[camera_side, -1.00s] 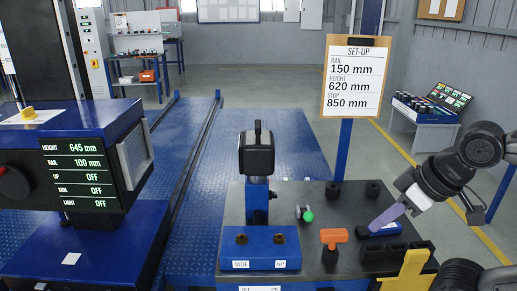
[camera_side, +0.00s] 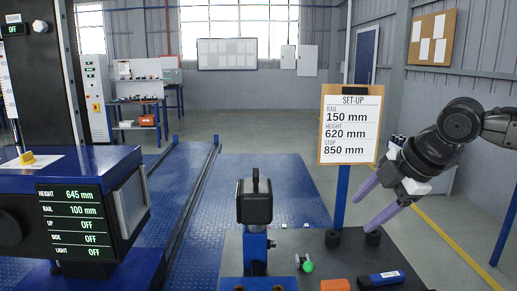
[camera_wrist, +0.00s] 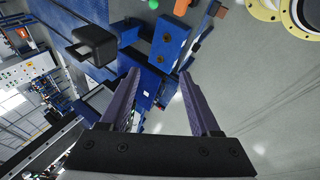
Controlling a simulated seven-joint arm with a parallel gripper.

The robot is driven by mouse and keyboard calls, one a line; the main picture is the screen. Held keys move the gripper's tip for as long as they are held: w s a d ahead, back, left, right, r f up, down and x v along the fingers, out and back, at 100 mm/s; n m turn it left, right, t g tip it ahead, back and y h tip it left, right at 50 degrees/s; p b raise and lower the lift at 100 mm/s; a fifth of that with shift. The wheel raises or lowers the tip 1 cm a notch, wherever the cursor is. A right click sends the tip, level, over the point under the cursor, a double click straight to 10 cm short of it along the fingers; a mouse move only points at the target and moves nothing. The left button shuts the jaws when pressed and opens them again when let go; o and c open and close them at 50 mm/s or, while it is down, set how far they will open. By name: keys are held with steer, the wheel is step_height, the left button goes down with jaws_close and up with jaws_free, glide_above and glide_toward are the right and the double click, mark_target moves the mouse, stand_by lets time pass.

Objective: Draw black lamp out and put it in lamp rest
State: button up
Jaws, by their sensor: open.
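A black box-shaped lamp (camera_side: 254,203) with a handle on top stands upright on a blue post (camera_side: 255,250) in the side view. What seems to be the same black body (camera_wrist: 95,45) shows at the upper left of the wrist view. My gripper (camera_side: 362,213) is to its right in the side view, apart from it. Its two purple fingers are spread wide with nothing between them. In the wrist view my gripper (camera_wrist: 159,74) is also open, its tips seen against blue parts. I cannot make out which part is the lamp rest.
A blue button block (camera_wrist: 165,45), an orange piece (camera_side: 335,285), a blue labelled piece (camera_side: 383,278) and a green-knobbed lever (camera_side: 307,266) are on the grey bench (camera_side: 230,258). The set-up board (camera_side: 350,125) stands close by my fingers. A blue machine (camera_side: 90,205) with a display is at left.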

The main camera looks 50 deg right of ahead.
steer(key=w+d+r+n+h, duration=0.1)
steer(key=w+r+n, duration=0.3)
steer(key=w, duration=0.3)
steer(key=w+d+r+n, duration=0.2)
steer(key=w+r+n, duration=0.15)
steer(key=w, duration=0.25)
steer(key=w+d+r+n+h, duration=0.1)
steer(key=w+r+n, duration=0.3)
steer(key=w, duration=0.3)
steer(key=n+g, duration=0.1)
steer(key=n, duration=0.1)
glide_above(255, 172)
steer(key=s+a, duration=0.4)
steer(key=s, duration=0.2)
step_height(255, 172, down, 8)
steer(key=shift+h, duration=0.4)
steer(key=x, duration=1.4)
steer(key=shift+s+a+f, duration=0.1)
steer(key=shift+s+a, duration=0.1)
jaws_close()
steer(key=shift+w+r, duration=0.1)
steer(key=shift+r, duration=0.2)
